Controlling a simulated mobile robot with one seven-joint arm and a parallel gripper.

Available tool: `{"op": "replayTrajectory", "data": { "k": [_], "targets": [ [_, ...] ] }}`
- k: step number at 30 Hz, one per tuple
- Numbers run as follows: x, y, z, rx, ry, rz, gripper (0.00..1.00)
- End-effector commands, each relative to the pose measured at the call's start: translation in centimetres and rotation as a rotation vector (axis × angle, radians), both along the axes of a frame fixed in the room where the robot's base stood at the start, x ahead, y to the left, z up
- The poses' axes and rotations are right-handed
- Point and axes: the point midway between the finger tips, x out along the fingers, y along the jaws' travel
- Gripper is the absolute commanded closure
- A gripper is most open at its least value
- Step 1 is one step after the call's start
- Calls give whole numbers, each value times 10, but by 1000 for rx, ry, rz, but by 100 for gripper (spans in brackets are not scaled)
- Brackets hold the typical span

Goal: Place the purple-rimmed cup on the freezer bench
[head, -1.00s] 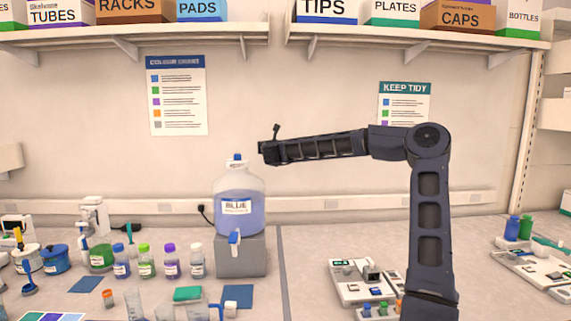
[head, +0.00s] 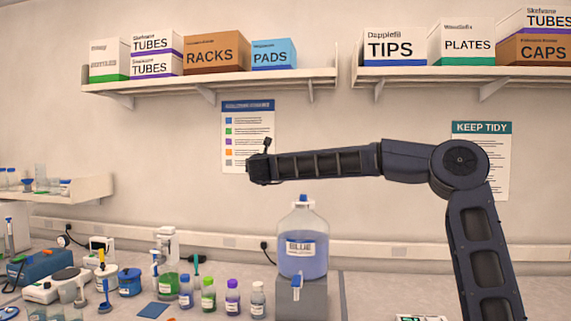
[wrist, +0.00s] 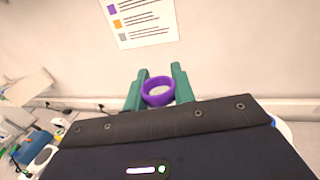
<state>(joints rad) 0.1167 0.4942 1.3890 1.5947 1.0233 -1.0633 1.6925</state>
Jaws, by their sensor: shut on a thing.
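The purple-rimmed cup (wrist: 157,98) is between the two green fingers of my gripper (wrist: 160,84) in the wrist view. The gripper is shut on it. I look at its round purple rim and a pale inside; most of its body is hidden. In the head view my arm is raised and stretches left in front of the wall, above the bench. The fingers and the cup cannot be made out there. No freezer bench can be identified in either view.
Below stands a blue-filled carboy (head: 302,250) on a grey block (head: 302,298). Several capped bottles, including a purple-capped one (head: 232,297), stand left of it. A shelf (head: 210,82) with boxes is above. Lab devices crowd the left bench.

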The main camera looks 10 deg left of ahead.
Motion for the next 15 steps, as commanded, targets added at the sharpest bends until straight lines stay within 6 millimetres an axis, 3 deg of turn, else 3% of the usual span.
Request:
{"op": "replayTrajectory", "data": {
  "k": [1,8,15],
  "targets": [
    [-11,15,-4,0,0,21,100],
    [-46,73,-40,-2,2,111,100],
    [-74,129,-110,-4,2,213,100]
  ]
}}
